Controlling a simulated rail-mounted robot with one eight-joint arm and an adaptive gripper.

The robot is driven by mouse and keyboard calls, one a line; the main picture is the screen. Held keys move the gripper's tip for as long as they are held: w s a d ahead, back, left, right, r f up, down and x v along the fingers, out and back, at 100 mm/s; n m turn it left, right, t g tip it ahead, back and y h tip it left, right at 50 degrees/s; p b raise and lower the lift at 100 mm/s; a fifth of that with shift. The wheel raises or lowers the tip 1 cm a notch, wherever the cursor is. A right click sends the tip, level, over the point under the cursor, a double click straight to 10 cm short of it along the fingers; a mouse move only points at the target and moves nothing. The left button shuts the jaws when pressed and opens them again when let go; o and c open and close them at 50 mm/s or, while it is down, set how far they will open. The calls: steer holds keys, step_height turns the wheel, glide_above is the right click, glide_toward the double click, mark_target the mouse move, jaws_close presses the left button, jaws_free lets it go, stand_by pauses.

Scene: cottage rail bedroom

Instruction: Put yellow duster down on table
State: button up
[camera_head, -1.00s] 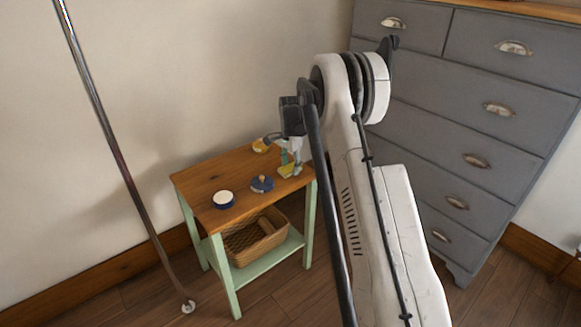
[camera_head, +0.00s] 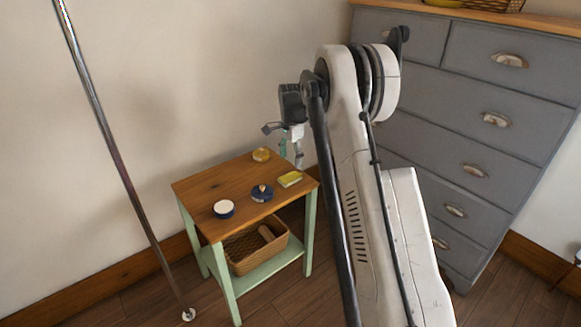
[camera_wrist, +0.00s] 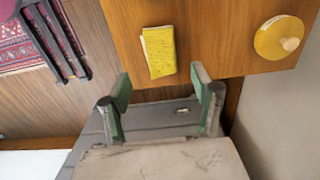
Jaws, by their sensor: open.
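The yellow duster (camera_head: 290,179) lies flat on the wooden top of the small table (camera_head: 204,188), near its right edge. The duster also shows in the wrist view (camera_wrist: 160,51), close to the table's edge and folded, with a pale strip along one side. My gripper (camera_wrist: 161,92) is open and empty in the wrist view, its green-padded fingers wide apart. In the head view the gripper is raised above the table's far right side, clear of the duster and partly hidden by my arm.
A blue pot with a white top (camera_head: 224,209), a blue lid with a knob (camera_head: 262,193) and a round yellow lid (camera_head: 261,155) share the tabletop. A wicker basket (camera_head: 250,262) sits on the lower shelf. A grey chest of drawers (camera_head: 470,110) stands at right; a metal pole (camera_head: 120,160) at left.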

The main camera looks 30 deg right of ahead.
mark_target(291, 174)
steer(key=s+a+r+n+t, duration=0.15)
steer(key=s+a+r, duration=0.25)
steer(key=r, duration=0.4)
steer(key=s+a+r+n, duration=0.3)
steer(key=s+a+r, duration=0.1)
steer(key=r, duration=0.5)
steer(key=s+a+r+n+t, duration=0.25)
steer(key=s+a+r, duration=0.35)
steer(key=s, duration=0.5)
steer(key=s+a+f+n+t, duration=0.1)
steer(key=s+a+n, duration=0.3)
steer(key=s, duration=0.8)
steer(key=s+a+f+n+t, duration=0.2)
steer(key=s+a+f+n, duration=0.1)
steer(key=s, duration=0.9)
steer(key=shift+s+a+f+n+p, duration=0.15)
steer(key=shift+a+f+n+p, duration=0.2)
steer(key=shift+a+n, duration=0.65)
step_height(291, 174, up, 8)
steer(key=p, duration=0.8)
